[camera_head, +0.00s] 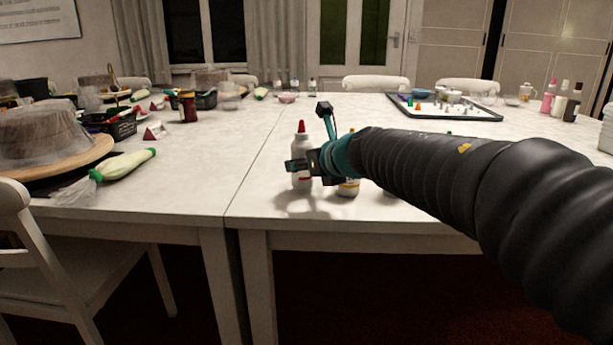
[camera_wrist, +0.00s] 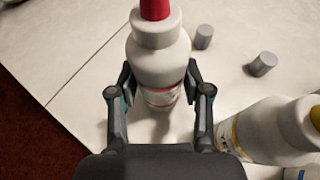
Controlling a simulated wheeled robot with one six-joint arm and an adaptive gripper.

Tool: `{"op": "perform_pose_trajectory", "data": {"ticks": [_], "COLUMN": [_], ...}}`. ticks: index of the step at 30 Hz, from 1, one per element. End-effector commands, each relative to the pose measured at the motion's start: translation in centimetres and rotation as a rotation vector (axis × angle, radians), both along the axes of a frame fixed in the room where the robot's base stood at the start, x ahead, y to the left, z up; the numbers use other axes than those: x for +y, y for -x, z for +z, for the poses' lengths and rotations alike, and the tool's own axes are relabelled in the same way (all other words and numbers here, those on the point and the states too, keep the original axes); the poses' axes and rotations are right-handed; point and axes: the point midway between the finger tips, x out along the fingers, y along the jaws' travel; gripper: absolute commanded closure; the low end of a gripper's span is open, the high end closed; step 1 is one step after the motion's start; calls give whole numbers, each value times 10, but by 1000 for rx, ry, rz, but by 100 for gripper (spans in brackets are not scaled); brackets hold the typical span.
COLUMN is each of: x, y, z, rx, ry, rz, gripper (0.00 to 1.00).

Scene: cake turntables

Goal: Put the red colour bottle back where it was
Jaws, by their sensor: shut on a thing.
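The red colour bottle is a white bottle (camera_head: 301,146) with a red cap, upright near the front edge of the table, just right of the table seam. In the wrist view the bottle (camera_wrist: 160,55) stands between the two fingers, with a red-edged label low on its body. My gripper (camera_head: 301,167) is shut on it around the body; the fingers (camera_wrist: 160,80) touch its left and right sides. I cannot tell whether its base rests on the table. A white bottle with a yellow band (camera_head: 348,188) stands just right, partly under my gripper; it also shows in the wrist view (camera_wrist: 262,130).
Two small grey cylinders (camera_wrist: 204,36) (camera_wrist: 262,64) lie near the bottle. On the left table are a wrapped cake turntable (camera_head: 75,160) and a green-and-white piping bag (camera_head: 125,164). A dark-rimmed tray (camera_head: 480,116) sits at the back right. The tabletop left of the bottle is clear.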

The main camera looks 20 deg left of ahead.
Motion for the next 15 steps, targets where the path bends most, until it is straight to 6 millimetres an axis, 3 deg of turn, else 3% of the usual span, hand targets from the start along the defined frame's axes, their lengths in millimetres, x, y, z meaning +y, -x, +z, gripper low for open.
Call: {"op": "perform_pose_trajectory", "data": {"ticks": [2, 13, 14, 15], "x": [-1, -2, -2, -2], "y": [0, -1, -1, -1], "z": [-13, -15, -16, -15], "rx": [1, 0, 0, 0], "ry": [-1, 0, 0, 0], "rz": [-3, -4, -4, -4], "gripper": [65, 65, 49, 39]}}
